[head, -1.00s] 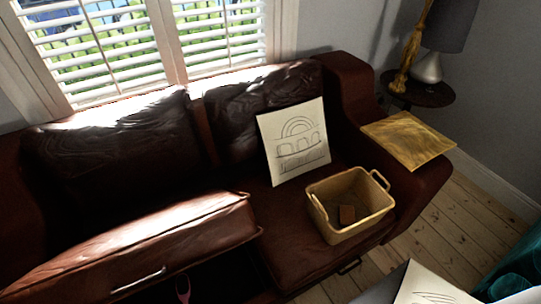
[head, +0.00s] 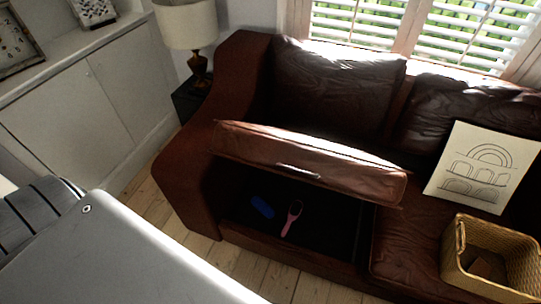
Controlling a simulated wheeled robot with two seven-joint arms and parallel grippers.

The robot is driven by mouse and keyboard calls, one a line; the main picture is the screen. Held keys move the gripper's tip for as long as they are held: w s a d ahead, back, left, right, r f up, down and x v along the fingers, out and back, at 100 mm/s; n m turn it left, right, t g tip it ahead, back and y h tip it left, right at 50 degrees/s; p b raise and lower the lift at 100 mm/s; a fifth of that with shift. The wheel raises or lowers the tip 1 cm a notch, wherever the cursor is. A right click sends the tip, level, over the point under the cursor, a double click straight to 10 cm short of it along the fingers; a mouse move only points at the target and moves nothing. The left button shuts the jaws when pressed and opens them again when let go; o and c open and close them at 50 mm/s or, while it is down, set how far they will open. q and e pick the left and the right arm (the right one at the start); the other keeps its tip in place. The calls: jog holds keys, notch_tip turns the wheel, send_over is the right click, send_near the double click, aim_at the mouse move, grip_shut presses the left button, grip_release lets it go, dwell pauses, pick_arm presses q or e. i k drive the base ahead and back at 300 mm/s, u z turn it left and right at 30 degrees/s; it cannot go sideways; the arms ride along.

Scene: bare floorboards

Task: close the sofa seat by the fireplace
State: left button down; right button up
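The brown leather sofa (head: 193,170) stands below the window. Its left seat (head: 330,166) is raised like a lid, tilted up above an open storage space (head: 330,226), with a metal handle (head: 298,171) on its front face. A pink brush-like item (head: 292,217) and a blue item (head: 262,207) lie inside the dark space. The right seat (head: 400,243) is down. No fireplace can be made out. Neither gripper shows; a large grey part of mine (head: 120,255) fills the lower left.
A wicker basket (head: 455,262) and an arch drawing (head: 482,168) rest on the right seat. A table lamp (head: 188,30) stands on a dark side table (head: 190,100) by the left armrest. A white cabinet (head: 75,110) lines the left wall. Some floorboards (head: 262,276) show before the sofa.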

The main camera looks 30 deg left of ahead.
aim_at(342, 169)
jog(key=u, duration=0.2)
jog(key=i, duration=0.35)
jog(key=u, duration=0.6)
